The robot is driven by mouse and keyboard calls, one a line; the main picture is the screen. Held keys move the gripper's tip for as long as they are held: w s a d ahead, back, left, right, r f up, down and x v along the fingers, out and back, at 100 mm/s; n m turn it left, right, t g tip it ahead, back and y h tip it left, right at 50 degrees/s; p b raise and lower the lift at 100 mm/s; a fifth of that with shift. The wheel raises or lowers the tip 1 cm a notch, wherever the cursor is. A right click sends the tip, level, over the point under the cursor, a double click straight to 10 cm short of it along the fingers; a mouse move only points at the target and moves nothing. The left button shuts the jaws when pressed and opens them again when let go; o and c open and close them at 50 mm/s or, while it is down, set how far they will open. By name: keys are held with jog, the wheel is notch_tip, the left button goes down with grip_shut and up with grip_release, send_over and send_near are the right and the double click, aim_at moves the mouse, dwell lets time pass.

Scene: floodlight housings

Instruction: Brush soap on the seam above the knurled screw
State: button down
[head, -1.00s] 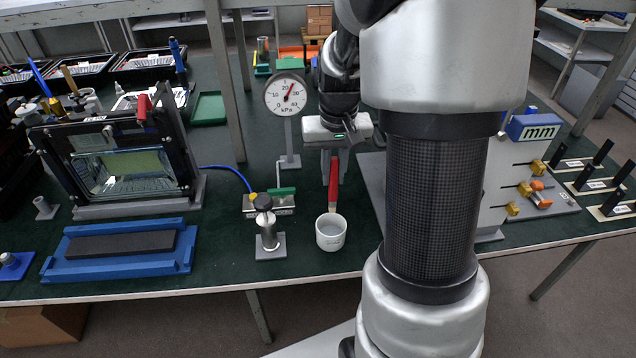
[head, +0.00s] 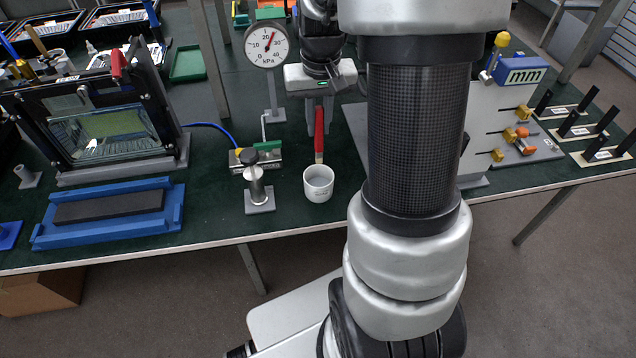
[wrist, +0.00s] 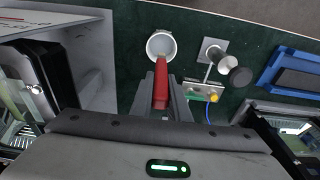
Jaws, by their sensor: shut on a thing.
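My gripper (head: 318,116) is shut on the red handle of a brush (head: 319,137) that points down. The brush's lower end meets the opening of a small white cup (head: 318,187); I cannot tell whether its tip touches the contents. In the wrist view, the gripper (wrist: 163,100), the red handle (wrist: 160,88) and the cup (wrist: 150,55) line up. The floodlight housing (head: 110,132), with a black frame and a glass front, stands tilted at the left, well apart from the gripper. Its seam and the knurled screw are too small to make out.
A pressure gauge (head: 267,46) stands on a post behind a small valve block (head: 262,158). A dark-knobbed metal post (head: 257,187) is left of the cup. A blue tray (head: 107,231) lies before the housing. A grey panel with yellow knobs (head: 523,112) stands at the right.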

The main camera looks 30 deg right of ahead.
aim_at(318, 133)
dwell(0.4)
notch_tip(318, 133, down, 3)
jog(key=shift+f+b, duration=0.15)
jog(key=shift+b, duration=0.35)
jog(key=shift+f+b, duration=2.2)
jog(key=shift+f, duration=0.65)
jog(key=shift+f+b, duration=0.4)
jog(key=shift+f, duration=0.2)
jog(key=shift+r+p, duration=2.75)
jog(key=shift+r, duration=0.8)
